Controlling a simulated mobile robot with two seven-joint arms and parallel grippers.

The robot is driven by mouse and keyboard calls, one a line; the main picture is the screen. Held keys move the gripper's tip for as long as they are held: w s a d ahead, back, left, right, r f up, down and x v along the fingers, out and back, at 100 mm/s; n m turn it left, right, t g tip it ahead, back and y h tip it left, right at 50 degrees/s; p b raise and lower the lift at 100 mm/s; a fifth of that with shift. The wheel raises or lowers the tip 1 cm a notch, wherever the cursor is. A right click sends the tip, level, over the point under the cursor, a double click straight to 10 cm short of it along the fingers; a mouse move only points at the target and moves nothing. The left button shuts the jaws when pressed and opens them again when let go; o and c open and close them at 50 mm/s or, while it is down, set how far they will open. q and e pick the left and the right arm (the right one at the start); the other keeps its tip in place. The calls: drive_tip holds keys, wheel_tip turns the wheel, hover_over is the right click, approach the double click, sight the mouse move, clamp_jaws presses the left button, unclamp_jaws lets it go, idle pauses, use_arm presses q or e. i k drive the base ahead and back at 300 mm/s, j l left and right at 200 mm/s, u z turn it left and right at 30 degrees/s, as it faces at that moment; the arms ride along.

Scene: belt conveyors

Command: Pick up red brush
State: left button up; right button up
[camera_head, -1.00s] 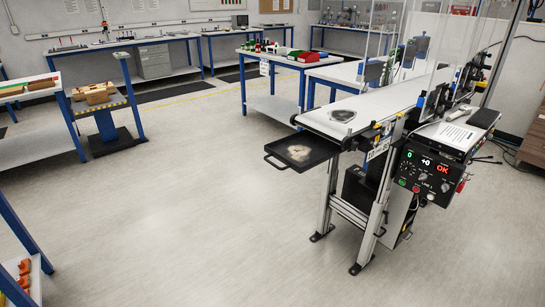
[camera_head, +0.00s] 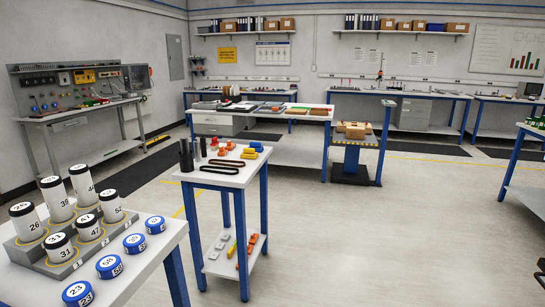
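I cannot make out a red brush for certain in this view. A small reddish item (camera_head: 96,102) lies on the workbench at the far left, too small to identify. Reddish strips (camera_head: 318,112) lie on the right end of the long back table (camera_head: 275,120), also too small to name. Neither of my grippers shows in the view.
A narrow blue-legged table (camera_head: 222,178) with orange parts and black belts stands in the middle. At front left, a white table (camera_head: 150,262) bears numbered canisters and blue-lidded pucks (camera_head: 109,266). A wooden piece sits on a blue stand (camera_head: 352,140).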

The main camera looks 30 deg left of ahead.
sight(215, 144)
drive_tip(key=u, duration=1.3)
drive_tip(key=z, duration=1.75)
drive_tip(key=u, duration=1.8)
drive_tip(key=i+l+z, duration=0.2)
drive_tip(key=i, duration=0.1)
